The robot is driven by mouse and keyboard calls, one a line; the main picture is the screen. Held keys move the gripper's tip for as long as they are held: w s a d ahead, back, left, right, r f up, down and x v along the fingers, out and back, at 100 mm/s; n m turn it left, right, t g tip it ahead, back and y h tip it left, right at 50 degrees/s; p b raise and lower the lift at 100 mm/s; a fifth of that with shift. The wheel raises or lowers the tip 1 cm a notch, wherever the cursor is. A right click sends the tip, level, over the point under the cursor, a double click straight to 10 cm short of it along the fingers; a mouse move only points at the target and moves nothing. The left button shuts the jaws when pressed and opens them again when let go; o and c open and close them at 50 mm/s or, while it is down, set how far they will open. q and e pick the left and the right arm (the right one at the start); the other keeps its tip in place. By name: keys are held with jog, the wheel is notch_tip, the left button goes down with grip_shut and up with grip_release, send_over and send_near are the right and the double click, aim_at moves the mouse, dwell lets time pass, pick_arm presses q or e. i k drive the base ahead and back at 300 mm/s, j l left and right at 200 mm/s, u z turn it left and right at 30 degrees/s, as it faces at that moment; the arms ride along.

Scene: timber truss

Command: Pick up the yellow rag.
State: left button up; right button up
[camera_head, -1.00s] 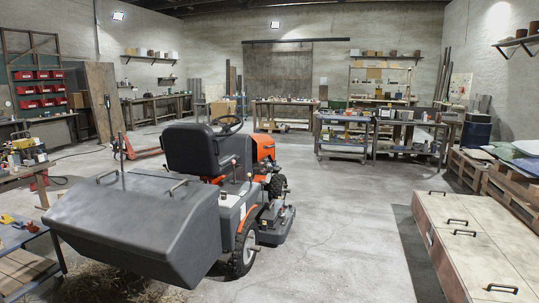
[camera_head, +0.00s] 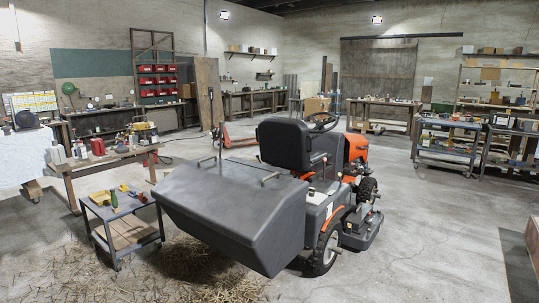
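A yellow item (camera_head: 101,197) lies on the top shelf of a small grey cart (camera_head: 128,207) at the lower left. It is too small to tell for sure whether it is the yellow rag. A smaller yellow thing (camera_head: 123,187) lies to its right, with a green item (camera_head: 114,200) and other small tools around them. Neither of my grippers shows in the head view.
An orange riding mower (camera_head: 345,150) with a big grey rear hopper (camera_head: 235,215) stands just right of the cart. Straw (camera_head: 190,270) covers the floor in front. A wooden workbench (camera_head: 110,160) stands behind the cart. Concrete floor at right (camera_head: 430,235) is clear.

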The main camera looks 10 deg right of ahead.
aim_at(123, 188)
jog(key=i+j+u, duration=0.1)
jog(key=i+u, duration=0.35)
jog(key=i+l+u, duration=0.1)
jog(key=i+u, duration=0.35)
jog(key=i+j+u, duration=0.25)
jog(key=i, duration=0.8)
jog(key=i+l+u, duration=0.15)
jog(key=i+u, duration=0.15)
jog(key=i, duration=0.7)
jog(key=i+z, duration=0.1)
jog(key=i, duration=0.95)
jog(key=i+j+z, duration=0.1)
jog(key=i, duration=0.95)
jog(key=i+j+z, duration=0.1)
jog(key=i+z, duration=0.35)
jog(key=i+j+z, duration=0.25)
jog(key=z, duration=0.15)
jog(key=i+j+z, duration=0.6)
jog(key=j+z, duration=0.25)
jog(key=i+j+z, duration=0.15)
jog(key=j+z, duration=0.3)
